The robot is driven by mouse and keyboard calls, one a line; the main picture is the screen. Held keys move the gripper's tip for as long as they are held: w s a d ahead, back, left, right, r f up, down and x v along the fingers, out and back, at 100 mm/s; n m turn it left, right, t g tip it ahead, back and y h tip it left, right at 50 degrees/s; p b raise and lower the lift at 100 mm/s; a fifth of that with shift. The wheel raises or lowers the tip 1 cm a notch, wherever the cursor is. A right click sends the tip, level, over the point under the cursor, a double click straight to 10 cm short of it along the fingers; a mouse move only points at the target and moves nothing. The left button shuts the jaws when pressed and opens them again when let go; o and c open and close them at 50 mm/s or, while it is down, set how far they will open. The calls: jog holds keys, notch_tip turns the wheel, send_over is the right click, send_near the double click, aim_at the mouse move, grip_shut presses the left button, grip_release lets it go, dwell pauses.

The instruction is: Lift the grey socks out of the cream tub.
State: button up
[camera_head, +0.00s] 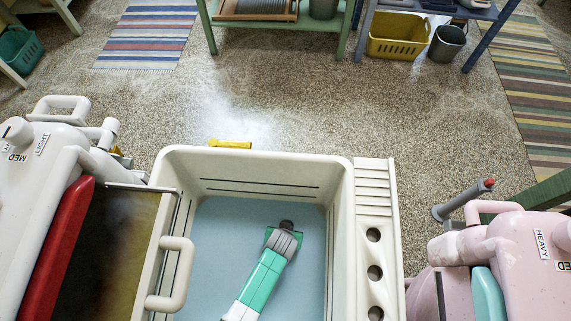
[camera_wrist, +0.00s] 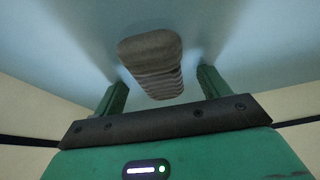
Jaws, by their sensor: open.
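The cream tub (camera_head: 250,165) stands at the bottom middle of the head view, with a pale blue inside. In the wrist view, the grey socks (camera_wrist: 152,62) are a brownish-grey bundle with a ribbed near end, against the pale blue. My gripper (camera_wrist: 161,86) is open, with one green finger on each side of the bundle's ribbed end. Gaps show between the fingers and the socks. I cannot tell how far below the fingertips the socks lie.
A ledge with round holes (camera_head: 374,190) runs along the tub's right side. A cream handle (camera_head: 172,275) sticks up at its left wall. A cream wringer (camera_head: 60,160) with a red part stands left, a pink one (camera_head: 510,250) right. The speckled floor behind is mostly clear.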

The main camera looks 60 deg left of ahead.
jog(key=shift+f, duration=0.15)
dwell(0.3)
jog(key=c, duration=1.3)
notch_tip(320, 180, up, 11)
jog(key=p, duration=0.5)
jog(key=shift+f, duration=0.15)
